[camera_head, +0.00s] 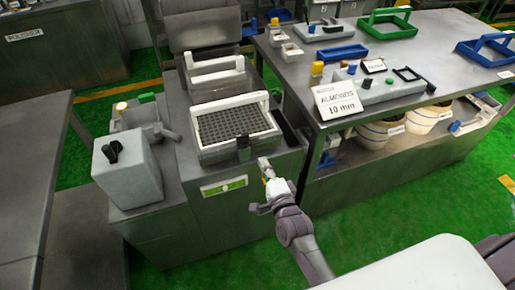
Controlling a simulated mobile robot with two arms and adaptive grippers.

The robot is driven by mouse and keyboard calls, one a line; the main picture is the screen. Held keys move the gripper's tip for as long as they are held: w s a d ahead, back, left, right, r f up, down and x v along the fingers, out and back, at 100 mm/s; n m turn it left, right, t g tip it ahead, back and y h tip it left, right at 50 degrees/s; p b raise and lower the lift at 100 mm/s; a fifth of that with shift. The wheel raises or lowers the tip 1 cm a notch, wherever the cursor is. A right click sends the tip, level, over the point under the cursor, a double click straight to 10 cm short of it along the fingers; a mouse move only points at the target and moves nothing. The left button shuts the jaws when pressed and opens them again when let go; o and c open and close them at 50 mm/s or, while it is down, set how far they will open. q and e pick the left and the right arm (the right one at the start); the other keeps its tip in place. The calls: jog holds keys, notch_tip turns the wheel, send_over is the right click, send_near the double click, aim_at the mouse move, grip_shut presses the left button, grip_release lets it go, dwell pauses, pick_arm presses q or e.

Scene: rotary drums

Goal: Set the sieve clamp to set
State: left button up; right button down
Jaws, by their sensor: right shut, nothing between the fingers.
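The sieve (228,126), a dark mesh in a white frame, sits on top of the grey machine (262,218). A black block (243,150) stands at the middle of the frame's front edge. A small pale lever-like part (264,163) is at the machine's front right corner; I cannot tell which of these is the sieve clamp or how it is set. My right gripper (267,176) is shut and empty, at or very close to that pale part; contact is unclear. My left gripper is not in view.
A grey control box (127,172) with a black knob stands left of the sieve. On the right, a metal table (430,59) holds a sign (338,98) reading "ALMONDS 10 mm", colored trays and small parts. White tubs (381,132) sit on its lower shelf. Green floor lies in front.

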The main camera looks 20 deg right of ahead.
aim_at(248, 138)
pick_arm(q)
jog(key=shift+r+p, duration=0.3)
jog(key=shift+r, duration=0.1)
pick_arm(e)
jog(key=w, duration=0.6)
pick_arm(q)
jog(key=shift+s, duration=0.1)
pick_arm(e)
jog(key=shift+d, duration=0.1)
